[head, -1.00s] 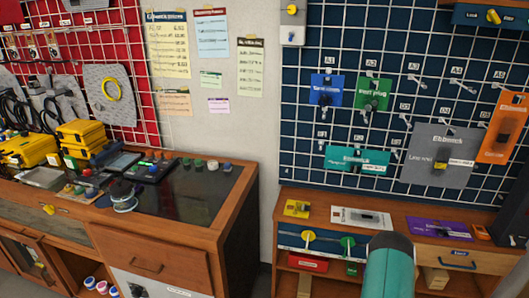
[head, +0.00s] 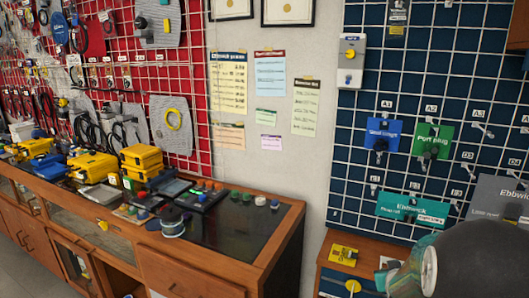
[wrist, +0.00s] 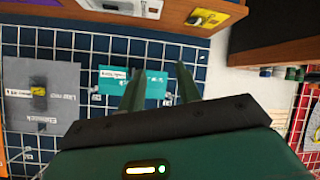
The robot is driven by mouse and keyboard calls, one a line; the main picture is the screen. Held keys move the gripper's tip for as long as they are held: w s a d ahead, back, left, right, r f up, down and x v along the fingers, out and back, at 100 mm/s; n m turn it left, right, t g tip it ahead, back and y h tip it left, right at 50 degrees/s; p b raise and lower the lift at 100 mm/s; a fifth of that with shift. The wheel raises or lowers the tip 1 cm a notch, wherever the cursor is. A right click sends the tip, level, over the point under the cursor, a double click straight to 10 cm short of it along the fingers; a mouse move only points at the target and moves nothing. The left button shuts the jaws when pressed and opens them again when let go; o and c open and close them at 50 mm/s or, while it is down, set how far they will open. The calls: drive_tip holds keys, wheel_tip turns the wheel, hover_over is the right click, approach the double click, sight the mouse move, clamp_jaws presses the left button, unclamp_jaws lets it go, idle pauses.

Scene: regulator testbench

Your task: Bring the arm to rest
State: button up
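My gripper (wrist: 160,82) shows in the wrist view with its two dark green fingers apart and nothing seen between them. Behind the fingers are the blue grid panel and a teal card (wrist: 152,84). The wrist picture is upside down, with the wooden shelf along its top. In the head view, part of my arm (head: 470,262), dark and teal, fills the lower right corner. The gripper's fingers cannot be made out there.
A wooden bench (head: 225,262) with yellow cases (head: 93,166) and small parts runs along the left. The blue grid panel (head: 400,90) holds the blue card (head: 382,137), green card (head: 432,140) and the teal card (head: 412,207). A low shelf (head: 338,245) stands beneath it.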

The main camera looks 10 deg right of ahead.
drive_tip(key=s+a+r+g+y, duration=0.1)
drive_tip(key=s+a+r, duration=0.25)
drive_tip(key=a, duration=0.25)
drive_tip(key=s+a+r+y, duration=0.1)
drive_tip(key=s+a+r, duration=0.25)
drive_tip(key=a, duration=0.25)
drive_tip(key=s+a+r+g+y, duration=0.1)
drive_tip(key=s+a+r+y, duration=0.15)
drive_tip(key=a+r, duration=0.3)
drive_tip(key=s+a+r+g, duration=0.1)
drive_tip(key=s+a, duration=0.4)
drive_tip(key=s, duration=0.2)
drive_tip(key=s+a+r+n+g, duration=0.1)
drive_tip(key=s+a, duration=0.4)
drive_tip(key=s, duration=0.3)
drive_tip(key=shift+s+r+g+y, duration=0.15)
drive_tip(key=shift+s+g+y, duration=0.15)
drive_tip(key=shift+y, duration=0.15)
drive_tip(key=shift+d, duration=0.15)
